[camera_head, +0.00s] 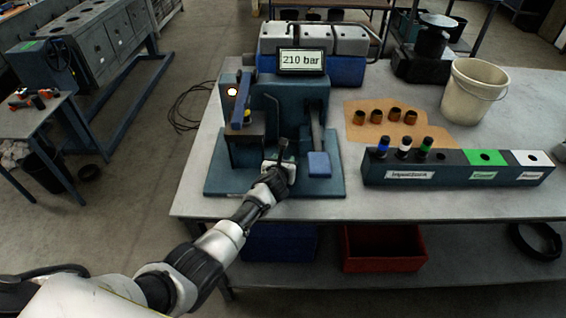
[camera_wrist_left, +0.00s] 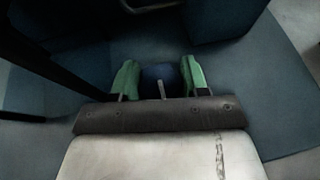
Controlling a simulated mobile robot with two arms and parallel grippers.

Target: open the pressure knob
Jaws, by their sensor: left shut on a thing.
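The teal test bench (camera_head: 325,95) stands on the table, with a display (camera_head: 301,60) on top reading "210 bar". My left gripper (camera_head: 280,163) reaches in low at the front of the bench. In the left wrist view its two green finger pads (camera_wrist_left: 160,80) close on both sides of a dark, rounded knob (camera_wrist_left: 158,73) with a light line on it. I take this for the pressure knob; the gripper hides it in the head view. My right gripper is not in view.
A blue block (camera_head: 319,164) is right of my gripper. A rack (camera_head: 455,172) with several injectors, a beige mat (camera_head: 397,128) and a bucket (camera_head: 474,92) stand further right.

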